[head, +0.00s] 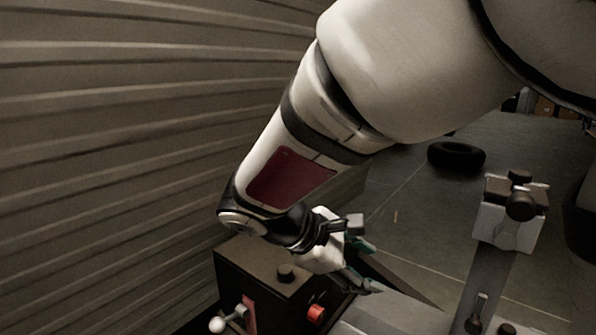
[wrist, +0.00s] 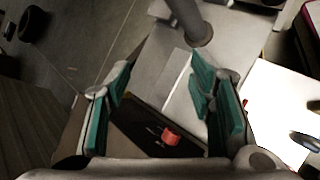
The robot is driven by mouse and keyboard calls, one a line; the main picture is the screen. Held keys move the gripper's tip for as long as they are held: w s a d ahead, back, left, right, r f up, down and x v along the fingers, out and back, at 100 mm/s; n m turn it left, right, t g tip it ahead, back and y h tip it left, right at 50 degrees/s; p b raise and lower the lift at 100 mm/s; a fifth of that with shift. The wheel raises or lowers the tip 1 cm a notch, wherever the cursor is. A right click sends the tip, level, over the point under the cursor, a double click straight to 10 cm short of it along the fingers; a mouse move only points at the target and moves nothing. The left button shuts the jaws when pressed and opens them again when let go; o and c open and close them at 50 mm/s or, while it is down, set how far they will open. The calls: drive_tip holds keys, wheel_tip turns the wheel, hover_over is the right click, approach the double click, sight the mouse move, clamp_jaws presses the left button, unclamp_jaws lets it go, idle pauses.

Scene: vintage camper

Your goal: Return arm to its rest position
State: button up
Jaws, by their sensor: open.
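My arm (head: 300,130) reaches from the upper right of the head view down to the lower middle. My gripper (head: 366,267) is at its end, just above and beside a dark control box. In the wrist view my gripper (wrist: 165,92) shows two teal-padded fingers spread wide, with nothing held between them. The dark control box (head: 265,262) has a red knob (head: 316,313) on its front. The box (wrist: 140,122) and red knob (wrist: 170,136) also show below the fingers in the wrist view. I cannot tell whether the gripper touches the box.
A black knob (head: 286,273) sits on the box, and a white-ball lever (head: 217,324) at its front. A corrugated wall (head: 120,130) fills the left. A metal post with a clamp (head: 508,213) stands at the right. A tire (head: 456,157) lies on the open floor (head: 425,215).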

drive_tip(key=s+d+r+m+g+y, duration=0.35)
drive_tip(key=s+d+m, duration=0.55)
drive_tip(key=s, duration=0.6)
drive_tip(key=s+a+f+m+y, duration=0.15)
drive_tip(key=s+m+y, duration=0.45)
drive_tip(key=s, duration=0.8)
wheel_tip(320, 180, up, 37)
drive_tip(key=t+p, duration=0.4)
drive_tip(key=p, duration=3.2)
drive_tip(key=shift+d+r+n, duration=0.15)
drive_tip(key=shift+d+n, duration=0.15)
drive_tip(key=shift+d, duration=0.15)
drive_tip(key=shift+w, duration=0.1)
